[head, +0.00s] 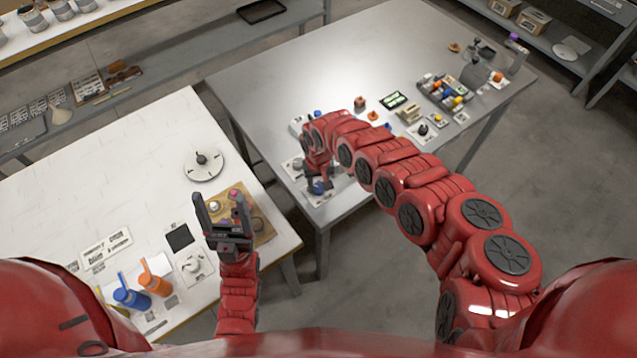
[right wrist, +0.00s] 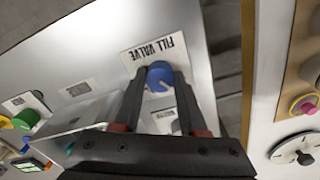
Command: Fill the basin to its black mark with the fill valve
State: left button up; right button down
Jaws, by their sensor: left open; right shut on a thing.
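The blue fill valve knob (right wrist: 159,74) sits beside a white plate lettered FILL VALVE (right wrist: 153,52) in the right wrist view. My right gripper (right wrist: 161,82) is shut on the knob, with one finger on each side. In the head view the blue knob (head: 317,187) shows at the near left corner of the grey table, below my right gripper (head: 318,174). A grey box-like shape (right wrist: 92,116) lies left of the fingers; I cannot tell whether it is the basin. I cannot make out a black mark or water level. My left gripper (head: 219,205) is open and empty above the white table.
The white table (head: 105,195) holds a round dial (head: 203,164), a wooden board (head: 262,228) and orange and blue handled items (head: 150,280). The grey table (head: 270,75) has several small parts and a compartment tray (head: 445,92) farther right. Its far left is clear.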

aim_at(318, 187)
jog(key=shift+m, duration=0.6)
jog(key=shift+c, duration=2.2)
grip_release()
notch_tip(318, 187, up, 17)
jog(key=b, duration=0.1)
jog(key=shift+r, duration=0.2)
